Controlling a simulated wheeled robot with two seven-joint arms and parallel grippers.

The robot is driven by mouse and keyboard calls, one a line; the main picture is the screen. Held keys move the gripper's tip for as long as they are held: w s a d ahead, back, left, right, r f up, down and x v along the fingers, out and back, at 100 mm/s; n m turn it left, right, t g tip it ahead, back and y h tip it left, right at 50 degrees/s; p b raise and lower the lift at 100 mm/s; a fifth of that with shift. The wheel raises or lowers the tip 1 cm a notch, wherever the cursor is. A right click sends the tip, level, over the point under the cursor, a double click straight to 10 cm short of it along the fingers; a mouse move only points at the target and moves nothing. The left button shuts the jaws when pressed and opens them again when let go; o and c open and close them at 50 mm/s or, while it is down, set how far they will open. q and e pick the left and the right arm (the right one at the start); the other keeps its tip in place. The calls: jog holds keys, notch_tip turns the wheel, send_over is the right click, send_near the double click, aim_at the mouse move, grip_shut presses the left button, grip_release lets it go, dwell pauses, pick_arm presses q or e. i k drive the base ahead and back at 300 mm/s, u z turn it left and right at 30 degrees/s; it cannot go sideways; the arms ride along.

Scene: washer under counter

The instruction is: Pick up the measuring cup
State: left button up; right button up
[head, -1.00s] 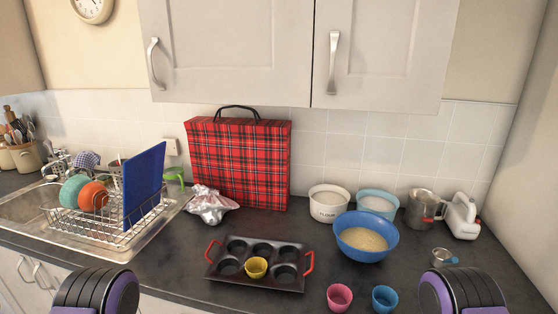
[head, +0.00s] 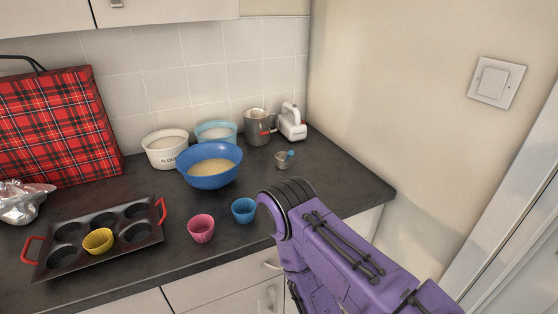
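A small metal measuring cup (head: 282,161) with a blue handle stands on the dark counter near its right end. It is in front of the white hand mixer and to the right of the blue mixing bowl. A larger metal jug (head: 257,128) with a red part on its side stands behind it, near the wall. My purple right arm reaches in at the lower right, with its rounded black joint in front of the counter, apart from the measuring cup. Neither gripper shows in the head view.
A blue bowl of batter (head: 209,180), a flour tub (head: 166,160), a light blue bowl (head: 216,139) and a white hand mixer (head: 292,122) stand nearby. Pink (head: 201,235) and blue (head: 243,216) baking cups and a muffin tin (head: 75,263) are in front. A wall borders the right.

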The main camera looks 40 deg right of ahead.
aim_at(286, 157)
jog(key=u, duration=0.1)
jog(key=k, duration=0.3)
jog(key=z, duration=1.2)
